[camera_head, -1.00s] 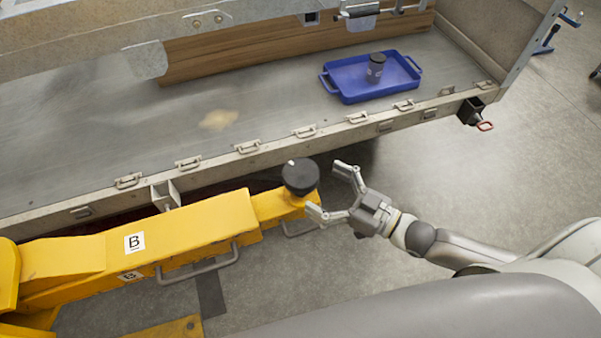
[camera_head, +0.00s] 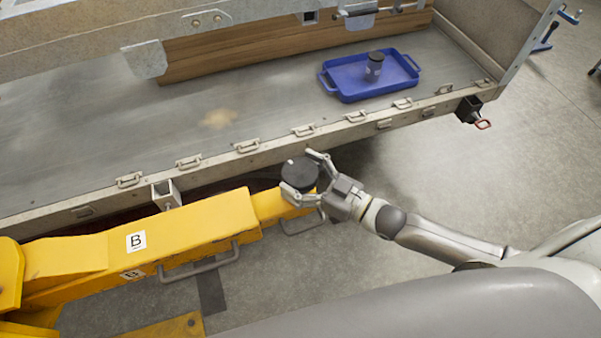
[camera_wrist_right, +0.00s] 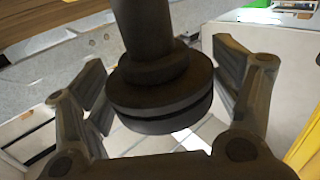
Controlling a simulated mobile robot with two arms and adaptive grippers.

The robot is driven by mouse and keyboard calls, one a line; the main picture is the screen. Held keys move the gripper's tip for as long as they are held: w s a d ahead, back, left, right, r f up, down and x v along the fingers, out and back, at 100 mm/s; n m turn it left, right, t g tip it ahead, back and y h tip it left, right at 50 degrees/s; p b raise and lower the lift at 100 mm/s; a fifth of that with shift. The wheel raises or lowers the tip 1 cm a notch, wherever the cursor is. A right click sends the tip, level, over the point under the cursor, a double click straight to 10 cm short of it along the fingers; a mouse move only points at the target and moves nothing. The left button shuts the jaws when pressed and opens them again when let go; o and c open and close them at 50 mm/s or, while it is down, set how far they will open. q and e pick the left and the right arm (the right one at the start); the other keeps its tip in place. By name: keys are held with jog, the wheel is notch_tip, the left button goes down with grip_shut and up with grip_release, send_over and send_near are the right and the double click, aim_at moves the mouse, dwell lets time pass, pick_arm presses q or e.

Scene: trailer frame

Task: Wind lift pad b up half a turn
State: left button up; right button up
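Lift pad b (camera_head: 299,175) is a dark round pad with a small light mark on its rim, at the right end of a yellow arm (camera_head: 190,228) labelled B. My right gripper (camera_head: 296,171) has its two fingers spread on either side of the pad. In the right wrist view the pad (camera_wrist_right: 160,95) shows as a dark disc with a thick stem. It sits between the open fingers, with narrow gaps; contact is not clear. My left gripper is not in view.
The trailer bed edge (camera_head: 245,152), with several metal loops, runs just behind the pad. A blue tray (camera_head: 345,95) holding a dark cup-like item (camera_head: 374,68) lies on the bed. A grey handle (camera_head: 205,268) hangs beside the yellow arm.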

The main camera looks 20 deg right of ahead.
jog(key=c, duration=0.5)
jog(key=shift+c, duration=0.2)
jog(key=shift+f, duration=0.1)
jog(key=shift+f+n+g+y+b, duration=0.15)
jog(key=shift+n+g+y+b, duration=0.4)
jog(key=shift+b, duration=0.5)
jog(key=n+g+y+b, duration=0.3)
jog(key=g+b, duration=0.1)
jog(key=shift+w+d, duration=0.1)
jog(key=n+g+y+b, duration=0.1)
jog(key=n+g+b, duration=0.1)
jog(key=g, duration=0.2)
jog(key=n+g+y+b, duration=0.1)
jog(key=n+g+b, duration=0.1)
jog(key=n+g, duration=0.1)
jog(key=shift+g, duration=0.35)
jog(key=n+g+b, duration=0.3)
jog(key=g, duration=0.2)
jog(key=shift+n, duration=0.35)
jog(key=shift+n+g+h+b, duration=0.35)
jog(key=shift+n+g+b, duration=0.35)
jog(key=shift+g, duration=0.4)
